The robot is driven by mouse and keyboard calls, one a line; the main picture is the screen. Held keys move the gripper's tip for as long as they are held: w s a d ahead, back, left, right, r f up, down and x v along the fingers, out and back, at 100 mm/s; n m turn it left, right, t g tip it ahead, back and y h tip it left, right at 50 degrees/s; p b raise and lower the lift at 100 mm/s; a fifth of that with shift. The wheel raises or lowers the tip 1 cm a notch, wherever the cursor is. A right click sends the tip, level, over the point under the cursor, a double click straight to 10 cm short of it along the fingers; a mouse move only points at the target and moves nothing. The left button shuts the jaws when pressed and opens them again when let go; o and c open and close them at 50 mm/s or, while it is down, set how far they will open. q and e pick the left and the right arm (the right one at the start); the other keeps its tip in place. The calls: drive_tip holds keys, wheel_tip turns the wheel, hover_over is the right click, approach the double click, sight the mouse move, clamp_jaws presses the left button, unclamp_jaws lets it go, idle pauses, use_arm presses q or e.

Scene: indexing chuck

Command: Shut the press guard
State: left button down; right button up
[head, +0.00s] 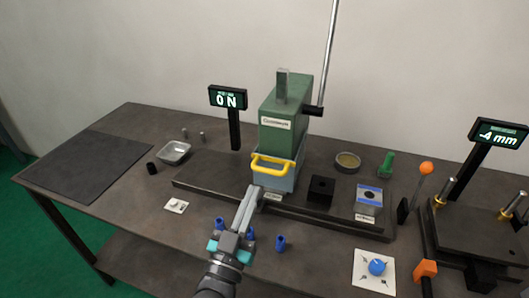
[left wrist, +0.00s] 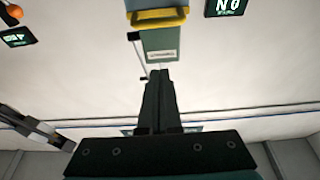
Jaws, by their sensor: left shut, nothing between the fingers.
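The press (head: 283,110) is a green column on a dark base plate at the middle of the table. A blue-grey guard (head: 279,181) with a yellow handle (head: 272,165) sits at its front, below the label. I cannot tell how far open the guard is. In the left wrist view, which is upside down, the yellow handle (left wrist: 158,17) is at the top. My left gripper (head: 251,190) is shut and empty, its tips just below and in front of the handle, apparently apart from it. A grey arm part at the left of the wrist view seems to be my right gripper (left wrist: 62,143).
A black block (head: 321,188) and a blue-topped block (head: 368,199) are right of the guard. A force display (head: 228,98) stands left of the press. A fixture with an orange-knobbed lever (head: 425,169) is at the right. Blue pegs (head: 281,243) stand near my left gripper.

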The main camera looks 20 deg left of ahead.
use_arm(q)
wheel_tip(320, 180, up, 3)
drive_tip(key=g+p, duration=0.2)
drive_tip(key=p, duration=0.6)
hover_over(279, 160)
drive_tip(key=s+a, duration=0.2)
drive_tip(key=s, duration=0.4)
drive_tip(key=shift+d+f+b, duration=0.15)
drive_tip(key=shift+f+b, duration=0.1)
drive_tip(key=shift+f, duration=0.55)
drive_tip(key=shift+d+f+b, duration=0.1)
drive_tip(key=shift+f+b, duration=0.1)
drive_tip(key=shift+f, duration=0.6)
use_arm(e)
wheel_tip(279, 160, up, 9)
drive_tip(key=shift+w+a+f, duration=0.15)
drive_tip(key=shift+w+a, duration=0.05)
drive_tip(key=shift+w, duration=0.1)
use_arm(q)
drive_tip(key=shift+s, duration=0.1)
wheel_tip(279, 160, down, 4)
drive_tip(key=b, duration=0.3)
drive_tip(key=shift+f, duration=0.15)
use_arm(e)
wheel_tip(279, 160, down, 4)
drive_tip(key=shift+r, duration=0.35)
